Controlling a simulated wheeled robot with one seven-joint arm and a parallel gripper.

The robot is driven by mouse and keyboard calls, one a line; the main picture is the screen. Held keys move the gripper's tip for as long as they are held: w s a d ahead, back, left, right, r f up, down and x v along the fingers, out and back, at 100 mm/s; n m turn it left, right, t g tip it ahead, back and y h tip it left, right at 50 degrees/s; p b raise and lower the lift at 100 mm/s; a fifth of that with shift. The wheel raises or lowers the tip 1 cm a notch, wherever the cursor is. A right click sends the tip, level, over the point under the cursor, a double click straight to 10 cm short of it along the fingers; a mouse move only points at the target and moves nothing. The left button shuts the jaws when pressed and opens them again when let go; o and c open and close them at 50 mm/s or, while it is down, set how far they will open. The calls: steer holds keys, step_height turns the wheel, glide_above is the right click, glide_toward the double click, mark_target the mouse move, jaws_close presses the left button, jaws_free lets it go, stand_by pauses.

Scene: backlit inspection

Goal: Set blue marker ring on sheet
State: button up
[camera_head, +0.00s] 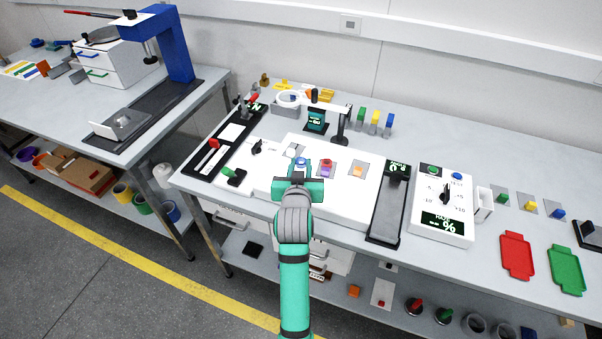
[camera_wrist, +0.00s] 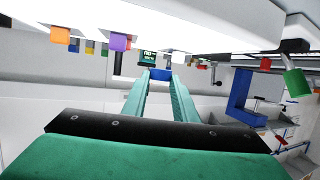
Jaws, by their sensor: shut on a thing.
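Further right, another sheet (camera_head: 358,177) carries an orange piece (camera_head: 358,169). My fingers hide the panel directly below the ring, and I cannot tell whether the ring touches anything.
A magnifier stand (camera_head: 340,137) and a dark teal display (camera_head: 316,121) stand behind the panel. A black slotted unit (camera_head: 388,212) and a white dial box (camera_head: 441,210) stand to the right. A green-handled lever (camera_head: 233,176) is at left. Red (camera_head: 517,256) and green (camera_head: 566,270) trays lie far right.

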steer(key=shift+w+d+f, duration=0.1)
steer(key=shift+w+f, duration=0.35)
steer(key=shift+f, duration=0.05)
steer(key=shift+w+f, duration=0.15)
steer(key=shift+f, duration=0.7)
steer(key=shift+w+f, duration=0.1)
steer(key=shift+f, duration=0.75)
steer(key=shift+f, duration=0.1)
steer(key=o, duration=1)
